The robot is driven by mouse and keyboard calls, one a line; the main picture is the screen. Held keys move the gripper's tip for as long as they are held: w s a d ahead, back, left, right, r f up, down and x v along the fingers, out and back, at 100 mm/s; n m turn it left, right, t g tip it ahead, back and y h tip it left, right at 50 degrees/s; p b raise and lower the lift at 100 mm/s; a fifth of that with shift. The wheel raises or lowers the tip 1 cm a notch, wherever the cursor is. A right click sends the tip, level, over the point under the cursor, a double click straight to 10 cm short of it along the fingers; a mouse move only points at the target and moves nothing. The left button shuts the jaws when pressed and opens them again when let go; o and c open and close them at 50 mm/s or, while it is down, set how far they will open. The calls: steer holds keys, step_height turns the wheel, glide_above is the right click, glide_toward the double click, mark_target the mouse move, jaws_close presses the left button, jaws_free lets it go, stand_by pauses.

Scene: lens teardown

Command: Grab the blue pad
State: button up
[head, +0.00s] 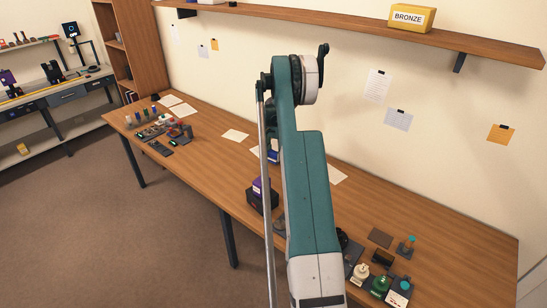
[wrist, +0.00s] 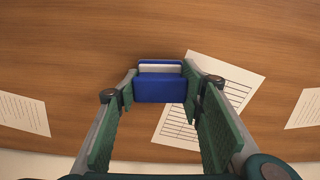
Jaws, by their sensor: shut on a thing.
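The blue pad (wrist: 160,90) is a small blue block with a pale strip along its top. It sits between the green fingertips of my gripper (wrist: 160,84) in the wrist view, with a finger against each side. My gripper is shut on it. In the head view a bit of blue, probably the pad (head: 273,157), shows beside my arm above the table. My arm hides the gripper there. I cannot tell whether the pad touches the table.
Printed papers lie on the wooden table (head: 207,155), one sheet (wrist: 208,98) close by the pad. A black box with a purple item (head: 261,187) stands near the front edge. Small tools and parts (head: 170,130) crowd the left; several parts (head: 380,284) stand at the right.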

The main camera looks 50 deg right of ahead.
mark_target(273, 152)
steer(key=shift+r, duration=5.05)
steer(key=shift+a, duration=0.1)
